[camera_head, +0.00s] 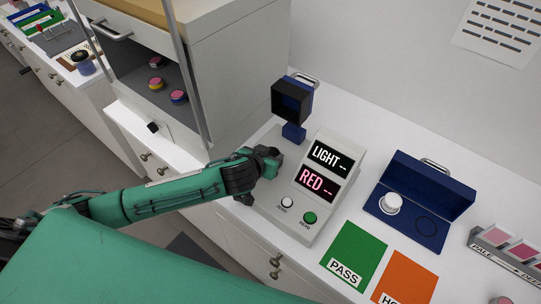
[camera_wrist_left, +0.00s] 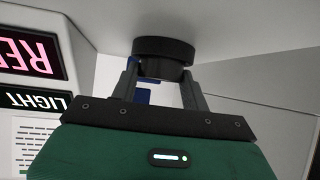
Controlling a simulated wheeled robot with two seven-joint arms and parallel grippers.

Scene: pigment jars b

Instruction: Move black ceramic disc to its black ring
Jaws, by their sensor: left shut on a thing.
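The black ceramic disc (camera_wrist_left: 163,52) shows in the left wrist view between the tips of my left gripper (camera_wrist_left: 165,88), which is shut on it. In the head view my left gripper (camera_head: 270,160) is just left of the display instrument; the disc cannot be told apart from the dark gripper there. The black ring (camera_head: 426,226) is a thin dark outline in the right part of the open blue case (camera_head: 404,228), to the right of my gripper. The ring is empty. A white disc (camera_head: 391,204) sits in the case's left part. My right gripper is not in view.
The instrument (camera_head: 317,190) shows LIGHT and RED, between my left gripper and the case. A dark square hood on a blue stand (camera_head: 292,102) rises behind. Green PASS (camera_head: 353,258) and orange (camera_head: 408,279) mats lie in front of the case. A swatch rack (camera_head: 510,255) is at right.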

